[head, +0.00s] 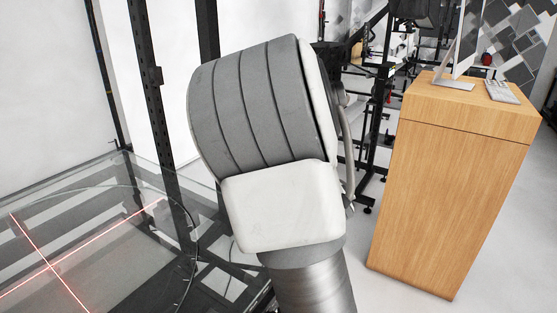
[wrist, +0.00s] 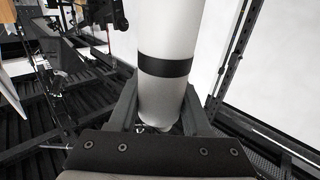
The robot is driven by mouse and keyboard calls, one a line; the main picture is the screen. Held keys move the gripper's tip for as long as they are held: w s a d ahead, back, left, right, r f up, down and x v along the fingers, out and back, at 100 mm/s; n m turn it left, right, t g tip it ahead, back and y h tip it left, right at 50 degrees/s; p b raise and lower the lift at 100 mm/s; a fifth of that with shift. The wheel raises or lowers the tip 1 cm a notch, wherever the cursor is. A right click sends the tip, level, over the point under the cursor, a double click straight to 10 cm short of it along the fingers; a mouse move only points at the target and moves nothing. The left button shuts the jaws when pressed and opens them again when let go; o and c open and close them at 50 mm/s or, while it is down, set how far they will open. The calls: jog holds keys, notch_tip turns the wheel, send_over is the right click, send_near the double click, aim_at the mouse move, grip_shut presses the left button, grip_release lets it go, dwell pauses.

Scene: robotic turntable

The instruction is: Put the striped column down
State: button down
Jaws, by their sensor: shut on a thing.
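The striped column (wrist: 170,28) is white with a black band and stands between the fingers in the wrist view. Its upper end runs out of the top of the picture. My gripper (wrist: 162,95) is shut on its lower part, with one dark finger on each side. I cannot tell from this view whether its bottom end touches anything. In the head view, my own arm fills the middle, and neither the column nor my gripper can be made out there.
A glass turntable (head: 101,249) with red crossing laser lines lies at the lower left of the head view, and its visible glass is empty. Black upright posts (head: 158,110) stand behind it. A wooden cabinet (head: 445,190) with a monitor (head: 466,45) and keyboard (head: 501,91) stands at the right.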

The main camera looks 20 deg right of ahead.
jog(key=shift+s+d+r, duration=1.1)
jog(key=shift+d+r, duration=0.1)
jog(key=shift+d, duration=0.45)
jog(key=w+a+f+n+g+y, duration=0.1)
jog(key=w+a+n+y, duration=0.25)
jog(key=w+a, duration=0.45)
jog(key=w+a+n+y, duration=0.2)
jog(key=w+a+y, duration=0.2)
jog(key=a, duration=0.8)
jog(key=w+a+f+n+g+y, duration=0.15)
jog(key=w+a+y, duration=0.35)
jog(key=a, duration=0.5)
jog(key=w+a+r+n+g+y+p, duration=0.1)
jog(key=a+r+n+g+y, duration=0.15)
jog(key=a, duration=1.35)
jog(key=w+a+r+n+g+y, duration=0.1)
jog(key=a+n+g+y, duration=0.25)
jog(key=a, duration=1.25)
jog(key=s+a+f+b, duration=0.1)
jog(key=a+f+b, duration=0.1)
jog(key=a+f, duration=0.9)
jog(key=shift+a+f+t, duration=0.15)
jog(key=shift+a+t, duration=0.3)
jog(key=shift+a, duration=0.05)
jog(key=shift+f+b, duration=0.1)
jog(key=shift+b, duration=0.2)
